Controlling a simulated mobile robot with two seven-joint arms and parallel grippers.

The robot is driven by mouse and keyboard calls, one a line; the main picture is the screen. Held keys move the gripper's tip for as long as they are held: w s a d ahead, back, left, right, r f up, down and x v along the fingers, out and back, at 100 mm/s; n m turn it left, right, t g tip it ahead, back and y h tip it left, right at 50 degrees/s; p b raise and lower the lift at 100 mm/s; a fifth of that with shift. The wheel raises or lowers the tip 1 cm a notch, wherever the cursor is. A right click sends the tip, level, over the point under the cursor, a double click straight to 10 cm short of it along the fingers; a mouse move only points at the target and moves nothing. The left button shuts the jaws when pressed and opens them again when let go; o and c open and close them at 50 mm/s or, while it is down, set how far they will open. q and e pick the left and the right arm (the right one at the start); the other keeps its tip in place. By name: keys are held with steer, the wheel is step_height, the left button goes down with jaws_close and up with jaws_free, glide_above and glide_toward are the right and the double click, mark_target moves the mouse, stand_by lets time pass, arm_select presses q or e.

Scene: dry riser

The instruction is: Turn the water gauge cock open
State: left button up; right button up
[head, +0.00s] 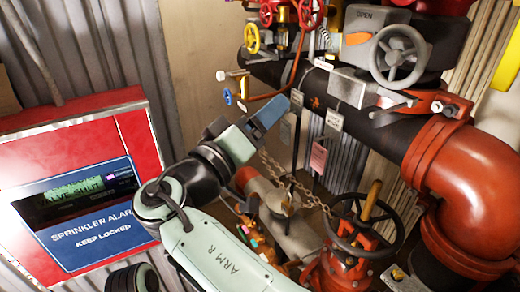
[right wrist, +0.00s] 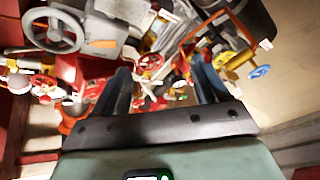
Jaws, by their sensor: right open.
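Several small coloured handwheels sit on thin piping at the top centre of the head view. I cannot tell which is the water gauge cock. My right gripper (head: 270,111) is open, below and right of the blue handwheel, apart from it. In the right wrist view the open fingers (right wrist: 162,78) have nothing gripped between them. A red handwheel (right wrist: 150,63) shows beyond the gap, and the blue handwheel (right wrist: 260,71) lies right of the fingers.
A thick black pipe (head: 385,135) with hanging tags runs behind my right gripper to a red elbow (head: 470,165). A grey handwheel (head: 398,54) is at upper right. A black handwheel (head: 363,222) and chain are below. A red sprinkler alarm box (head: 130,125) stands left.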

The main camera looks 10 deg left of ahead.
arm_select(q)
steer(key=shift+s, duration=0.5)
arm_select(e)
steer(key=w+f+n+g+y, duration=0.1)
steer(key=w+f+n+y, duration=0.1)
steer(key=f, duration=0.7)
steer(key=shift+w+a+n, duration=0.4)
steer(key=shift+w+n, duration=0.2)
steer(key=shift+w, duration=0.45)
steer(key=shift+f, duration=0.1)
